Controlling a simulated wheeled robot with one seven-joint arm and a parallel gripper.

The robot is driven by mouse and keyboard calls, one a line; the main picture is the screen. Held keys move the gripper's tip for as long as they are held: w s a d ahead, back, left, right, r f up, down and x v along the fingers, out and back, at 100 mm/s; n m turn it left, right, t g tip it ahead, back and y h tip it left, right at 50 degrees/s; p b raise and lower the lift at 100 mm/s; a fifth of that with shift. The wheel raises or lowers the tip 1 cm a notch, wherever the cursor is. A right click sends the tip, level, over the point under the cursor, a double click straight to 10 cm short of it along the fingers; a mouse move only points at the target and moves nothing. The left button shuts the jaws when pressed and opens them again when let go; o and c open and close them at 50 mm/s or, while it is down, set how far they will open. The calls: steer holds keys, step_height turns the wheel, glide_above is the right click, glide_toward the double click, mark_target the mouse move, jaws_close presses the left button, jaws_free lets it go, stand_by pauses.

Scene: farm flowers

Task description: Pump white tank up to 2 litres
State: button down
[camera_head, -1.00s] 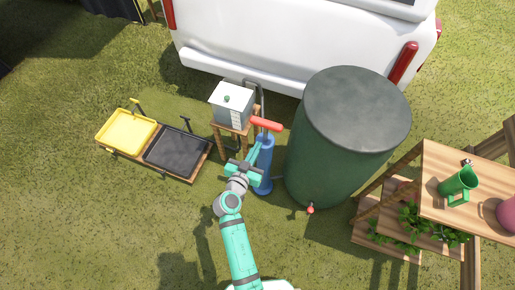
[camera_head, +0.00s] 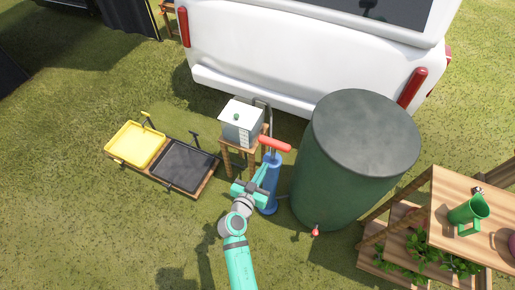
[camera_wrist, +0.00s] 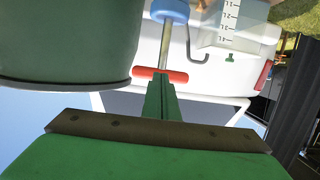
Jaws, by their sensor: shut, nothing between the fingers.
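The white tank (camera_head: 242,124) stands on a small wooden stand beside the white vehicle. In the wrist view its scale side (camera_wrist: 229,20) shows upside down; I cannot tell the water level. The blue pump (camera_head: 268,182) stands just right of the stand. Its red handle (camera_head: 275,144) is up, with a length of rod (camera_wrist: 165,45) bare between it and the blue body. My gripper (camera_head: 263,166) is shut and empty, close to the handle. In the wrist view the shut fingers (camera_wrist: 160,98) overlap the red handle (camera_wrist: 176,76); I cannot tell whether they touch it.
A large green barrel (camera_head: 350,190) with a red tap (camera_head: 316,232) stands close right of the pump. A wooden shelf (camera_head: 450,205) with a green jug (camera_head: 468,214) is at the right. A yellow tray (camera_head: 135,145) and a black tray (camera_head: 184,165) lie left on the grass.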

steer(key=s+a+f+n+y, duration=0.2)
steer(key=s+y, duration=0.1)
steer(key=s, duration=0.7)
steer(key=s+a+f+n+y, duration=0.1)
steer(key=s+a+n+y, duration=0.1)
steer(key=s, duration=0.8)
steer(key=s+r+n+t+y, duration=0.1)
steer(key=s+r, duration=1.3)
steer(key=s, duration=0.1)
steer(key=shift+r+t+y, duration=0.3)
steer(key=shift+r+t, duration=0.1)
steer(key=shift+s+a, duration=0.1)
steer(key=shift+s, duration=0.05)
steer(key=shift+d, duration=0.2)
